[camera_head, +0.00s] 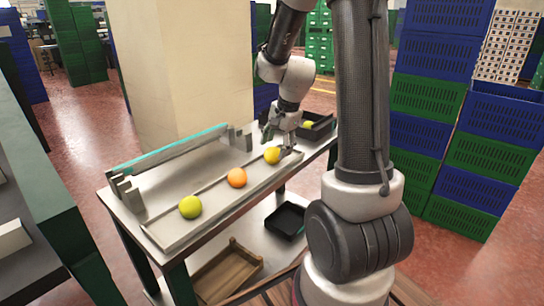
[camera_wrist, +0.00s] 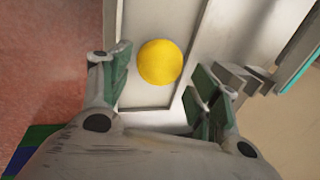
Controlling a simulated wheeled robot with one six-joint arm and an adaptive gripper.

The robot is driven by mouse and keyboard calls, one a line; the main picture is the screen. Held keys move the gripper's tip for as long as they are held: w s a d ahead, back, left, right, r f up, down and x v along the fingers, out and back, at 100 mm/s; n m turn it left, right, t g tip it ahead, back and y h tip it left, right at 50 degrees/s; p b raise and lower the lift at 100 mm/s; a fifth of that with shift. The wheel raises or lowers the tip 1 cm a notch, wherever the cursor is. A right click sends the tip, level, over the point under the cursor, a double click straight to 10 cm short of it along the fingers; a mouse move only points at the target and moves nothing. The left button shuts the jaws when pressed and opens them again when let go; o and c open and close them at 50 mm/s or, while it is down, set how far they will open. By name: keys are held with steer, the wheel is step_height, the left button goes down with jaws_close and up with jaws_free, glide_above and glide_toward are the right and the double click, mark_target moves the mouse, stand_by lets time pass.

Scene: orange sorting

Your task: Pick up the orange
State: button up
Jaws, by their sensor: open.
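The orange (camera_head: 237,177) sits in the middle of a long shallow tray (camera_head: 215,206) on the table, between a green-yellow fruit (camera_head: 190,207) at the near left end and a yellow fruit (camera_head: 272,155) at the far right end. My gripper (camera_head: 279,140) is over the far right end of the tray, beside the yellow fruit and away from the orange. In the wrist view, my gripper (camera_wrist: 163,88) is open, and the yellow fruit (camera_wrist: 160,62) shows between and just beyond its fingers. The orange is not in the wrist view.
A rail with a teal top (camera_head: 170,149) runs along the table's back edge. A dark bin (camera_head: 318,127) with a yellow item stands beyond my gripper. A black tray (camera_head: 287,220) and a wooden tray (camera_head: 229,270) are on the lower shelf. Stacked crates stand at right.

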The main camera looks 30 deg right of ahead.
mark_target(275, 148)
steer(key=x, duration=0.3)
steer(key=shift+w+f, duration=0.1)
steer(key=shift+f, duration=0.3)
steer(key=shift+c, duration=0.2)
steer(key=c, duration=0.8)
